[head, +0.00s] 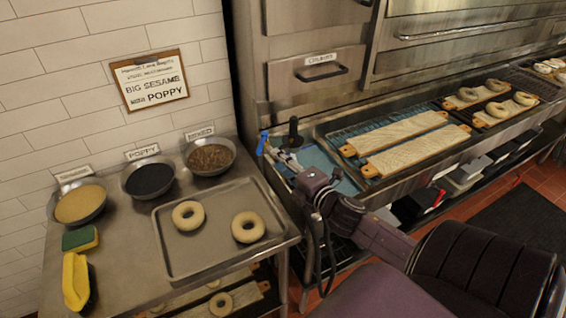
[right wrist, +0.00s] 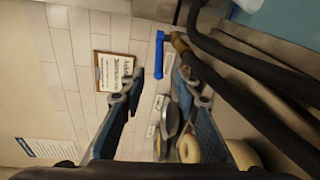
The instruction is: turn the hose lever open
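The blue hose lever (head: 262,143) shows at the left end of the steel counter in the head view, close to the right gripper's tip. In the right wrist view the lever (right wrist: 159,62) hangs down from a brass fitting (right wrist: 180,42) on a black hose (right wrist: 240,70). My right gripper (head: 282,157) reaches toward it from the right. In the right wrist view its fingers (right wrist: 155,78) are apart, with the lever showing in the gap near the right fingertip. I cannot tell whether they touch. My left gripper is not in view.
A steel tray (head: 180,265) with two bagels stands on the left table. Bowls of sesame (head: 80,204), poppy (head: 148,178) and mixed topping (head: 210,157) line the wall. A dark upright knob (head: 293,132) stands beside the gripper. Bagel boards (head: 415,152) lie right.

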